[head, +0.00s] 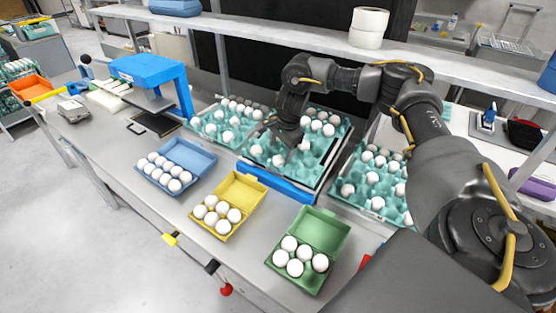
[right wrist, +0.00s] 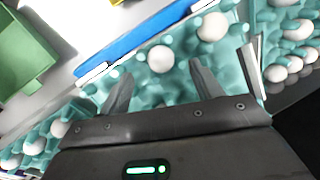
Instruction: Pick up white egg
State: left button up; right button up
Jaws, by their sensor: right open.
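Several white eggs sit in the teal middle egg tray (head: 262,164). My right gripper (head: 284,148) is open and reaches down over this tray in the head view. In the right wrist view, one white egg (right wrist: 160,58) lies just beyond and between the two spread fingertips (right wrist: 160,76). It appears to be the egg near the tray's front (head: 277,160) in the head view. A second white egg (right wrist: 212,27) sits farther up and right in the wrist view. The fingers hold nothing. My left gripper is not in view.
Teal egg trays stand left (head: 208,135) and right (head: 352,204) of the middle one. A blue bar (head: 280,184) runs along its front. Egg-filled blue (head: 190,155), yellow (head: 240,190) and green (head: 320,230) cartons stand in front. A shelf (head: 270,37) crosses above.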

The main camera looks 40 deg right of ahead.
aim_at(279, 157)
jog(key=shift+d+f, duration=0.1)
jog(key=shift+f, duration=0.45)
jog(key=shift+f+p, duration=0.15)
jog(key=shift+p, duration=0.2)
jog(key=p+x, duration=0.2)
jog(key=x, duration=0.1)
jog(key=shift+w+f, duration=0.25)
jog(key=shift+f, duration=0.1)
jog(key=shift+w+f, duration=0.1)
jog(key=shift+f, duration=0.45)
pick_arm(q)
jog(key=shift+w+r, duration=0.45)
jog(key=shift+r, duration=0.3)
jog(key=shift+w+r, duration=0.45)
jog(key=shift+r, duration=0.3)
pick_arm(e)
jog(key=c, duration=0.7)
